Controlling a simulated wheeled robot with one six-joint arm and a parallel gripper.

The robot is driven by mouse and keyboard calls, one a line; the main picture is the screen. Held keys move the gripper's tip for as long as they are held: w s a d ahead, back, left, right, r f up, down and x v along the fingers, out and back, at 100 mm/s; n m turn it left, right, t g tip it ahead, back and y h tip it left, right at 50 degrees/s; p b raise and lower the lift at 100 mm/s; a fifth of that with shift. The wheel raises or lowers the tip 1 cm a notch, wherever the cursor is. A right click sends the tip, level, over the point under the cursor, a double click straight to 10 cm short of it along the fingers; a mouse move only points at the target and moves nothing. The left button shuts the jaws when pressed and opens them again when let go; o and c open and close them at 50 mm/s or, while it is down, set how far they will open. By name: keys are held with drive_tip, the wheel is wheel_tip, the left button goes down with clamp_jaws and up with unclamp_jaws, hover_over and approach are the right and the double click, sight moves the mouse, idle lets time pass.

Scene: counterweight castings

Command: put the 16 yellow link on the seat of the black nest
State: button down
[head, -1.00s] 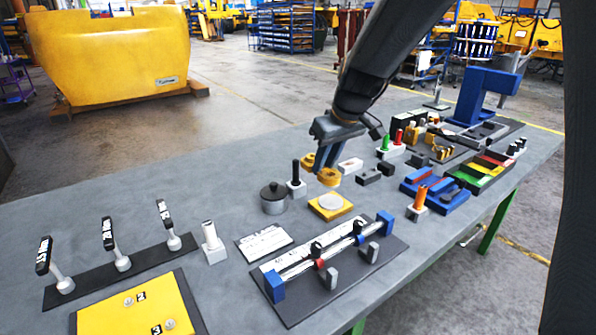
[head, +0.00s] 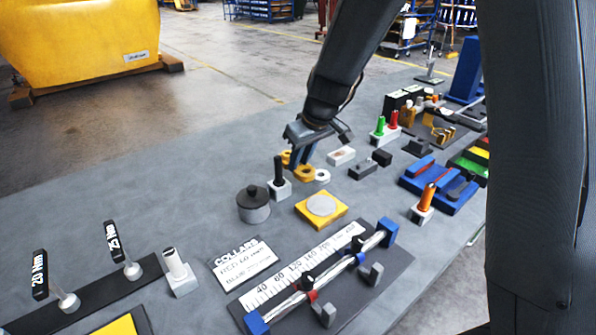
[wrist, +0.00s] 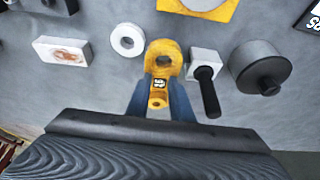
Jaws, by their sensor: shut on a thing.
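My gripper (head: 300,162) is shut on the yellow link (head: 305,173). In the wrist view, my gripper's blue fingers (wrist: 158,92) pinch its narrow end from both sides, and the link's wide ring end (wrist: 164,55) points away from my gripper. A small label on it looks like 16, upside down. I cannot tell whether the link clears the table. A low black block (head: 362,171), probably the black nest, sits to the right of my gripper. It shows partly at the top left of the wrist view (wrist: 48,5). Its seat is not clear.
A white ring (wrist: 127,40) and a white block with a black post (wrist: 205,66) flank the link. A dark lidded pot (head: 253,206), a yellow plate with a grey disc (head: 335,218) and a white block (head: 341,155) stand around. The table's far left is bare.

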sight(302, 168)
drive_tip(key=shift+f, duration=2)
drive_tip(key=c, duration=1.6)
unclamp_jaws()
drive_tip(key=shift+f, duration=0.1)
drive_tip(key=shift+o, duration=0.2)
